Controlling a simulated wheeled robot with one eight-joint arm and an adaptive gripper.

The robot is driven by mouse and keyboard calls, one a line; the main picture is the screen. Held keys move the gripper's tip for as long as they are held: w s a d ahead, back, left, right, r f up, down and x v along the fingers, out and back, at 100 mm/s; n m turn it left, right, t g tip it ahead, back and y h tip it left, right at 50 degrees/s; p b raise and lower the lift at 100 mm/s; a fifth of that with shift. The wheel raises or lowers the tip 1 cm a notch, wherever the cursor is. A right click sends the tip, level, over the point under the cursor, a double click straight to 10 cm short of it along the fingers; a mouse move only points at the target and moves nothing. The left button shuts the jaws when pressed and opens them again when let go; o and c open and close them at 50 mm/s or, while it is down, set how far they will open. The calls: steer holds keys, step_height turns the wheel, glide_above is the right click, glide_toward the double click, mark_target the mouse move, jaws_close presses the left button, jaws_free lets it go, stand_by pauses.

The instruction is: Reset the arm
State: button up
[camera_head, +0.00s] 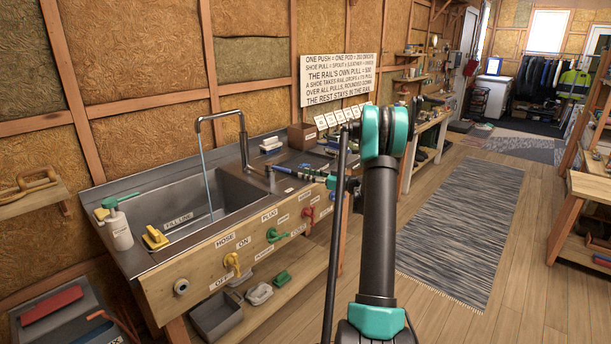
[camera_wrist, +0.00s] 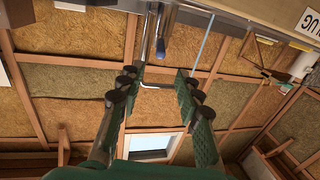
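My arm (camera_head: 379,235) rises upright in front of the head camera, black with teal joints. Its far part reaches left over the right end of the sink counter, and my gripper there shows small and partly hidden. In the wrist view, which is upside down, the two dark green fingers of my gripper (camera_wrist: 157,78) are spread apart with nothing held between them. The metal faucet (camera_head: 243,138) stands beyond the fingertips, and it shows between them in the wrist view (camera_wrist: 158,25).
A steel sink (camera_head: 165,205) with a thin water stream lies at left. Its wooden front panel (camera_head: 215,280) carries coloured handles. A green-topped bottle (camera_head: 117,226) and a yellow item (camera_head: 155,238) stand by the basin. A grey rug (camera_head: 465,225) and open floor lie at right.

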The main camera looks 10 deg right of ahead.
steer(key=s+a+f+m+g+h, duration=0.1)
steer(key=s+a+m+g+h, duration=0.15)
steer(key=s+a, duration=0.55)
steer(key=s+a+f+m+g+h, duration=0.1)
steer(key=s+a+m+g+h, duration=0.2)
steer(key=s, duration=0.9)
steer(key=s+d+f+m+h, duration=0.1)
steer(key=s+f+h, duration=0.1)
steer(key=s, duration=0.7)
steer(key=s+d+f+m+g+h, duration=0.1)
steer(key=s+d+f+m+h, duration=0.1)
steer(key=s, duration=0.8)
steer(key=s+d+f+m+g+h, duration=0.1)
steer(key=s+f+h, duration=0.3)
steer(key=s, duration=0.5)
steer(key=shift+s+d, duration=0.3)
steer(key=shift+s, duration=0.1)
steer(key=shift+f, duration=0.1)
